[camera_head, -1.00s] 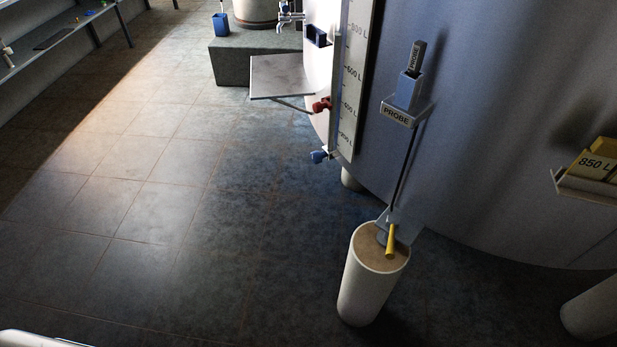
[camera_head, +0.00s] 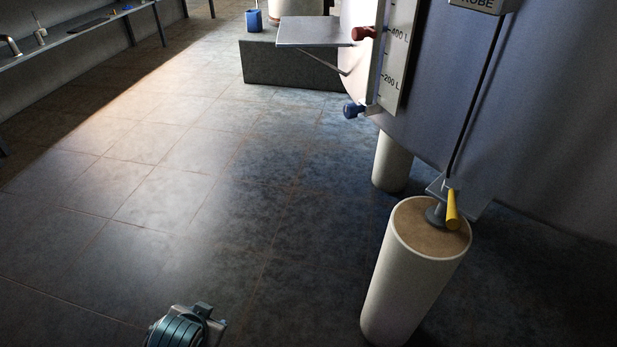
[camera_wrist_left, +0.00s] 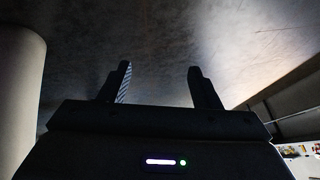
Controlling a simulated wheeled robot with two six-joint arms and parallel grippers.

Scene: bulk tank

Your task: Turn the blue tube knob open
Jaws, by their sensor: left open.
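The blue tube knob (camera_head: 353,110) sits at the bottom of the level scale on the tank, in the upper middle of the head view. A red knob (camera_head: 364,33) is above it on the same scale (camera_head: 397,60). In the head view only part of my left arm shows at the bottom edge, well below and left of the blue knob, and its fingertips are not visible there. In the left wrist view my left gripper (camera_wrist_left: 156,84) is open, with nothing between its fingers. The blue knob is not seen in that view. My right gripper is not in view.
A pale cylinder (camera_head: 411,279) with a yellow-handled valve (camera_head: 453,209) stands at the front right. A tank leg (camera_head: 392,163) stands behind it. A grey shelf (camera_head: 316,32) juts out left of the red knob. The tiled floor (camera_head: 170,190) at left is clear.

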